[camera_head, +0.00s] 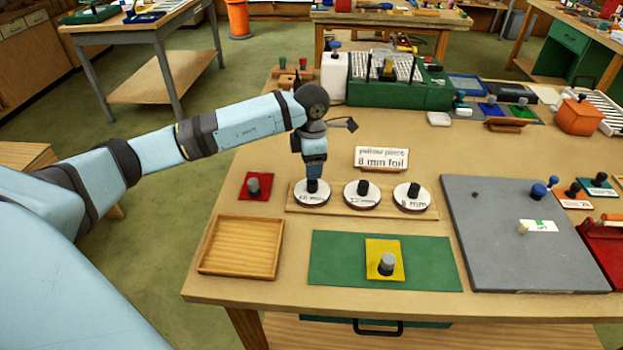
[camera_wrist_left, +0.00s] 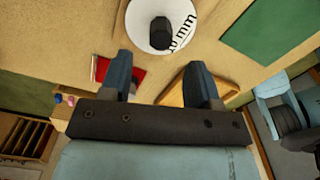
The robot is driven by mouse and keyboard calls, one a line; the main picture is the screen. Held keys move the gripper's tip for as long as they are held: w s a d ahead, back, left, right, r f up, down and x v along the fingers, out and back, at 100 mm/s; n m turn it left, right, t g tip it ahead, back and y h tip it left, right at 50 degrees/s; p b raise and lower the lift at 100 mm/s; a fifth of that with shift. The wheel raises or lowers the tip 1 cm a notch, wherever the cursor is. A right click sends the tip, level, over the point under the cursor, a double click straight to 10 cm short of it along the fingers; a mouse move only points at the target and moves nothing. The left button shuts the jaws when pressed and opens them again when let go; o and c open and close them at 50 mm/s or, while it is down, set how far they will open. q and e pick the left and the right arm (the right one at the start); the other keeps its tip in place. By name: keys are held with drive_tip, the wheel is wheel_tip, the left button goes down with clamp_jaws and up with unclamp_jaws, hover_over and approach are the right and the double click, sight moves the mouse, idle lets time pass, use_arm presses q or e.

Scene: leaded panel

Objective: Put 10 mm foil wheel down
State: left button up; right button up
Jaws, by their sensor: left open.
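The 10 mm foil wheel (camera_head: 311,198) is a white disc with a black knob. It sits at the left end of a wooden strip (camera_head: 436,212), beside the 12 mm wheel (camera_head: 361,196) and the 8 mm wheel (camera_head: 412,199). My left gripper (camera_head: 313,176) points down at the 10 mm wheel's knob and partly hides it. In the left wrist view the same gripper (camera_wrist_left: 160,78) has its two fingers apart with nothing between them. There the 10 mm wheel (camera_wrist_left: 180,35) lies beyond the fingertips, its knob clear of them. My right gripper is not in view.
A sign (camera_head: 381,158) reads "yellow piece 8 mm foil". A red piece with a knob (camera_head: 254,187), an empty wooden tray (camera_head: 240,272) and a green mat (camera_head: 330,262) bearing a yellow piece (camera_head: 397,247) lie nearby. A grey board (camera_head: 500,240) is at the right.

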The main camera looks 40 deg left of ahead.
use_arm(q)
wheel_tip(320, 180, up, 6)
drive_tip(key=shift+f, duration=0.1)
idle(0.6)
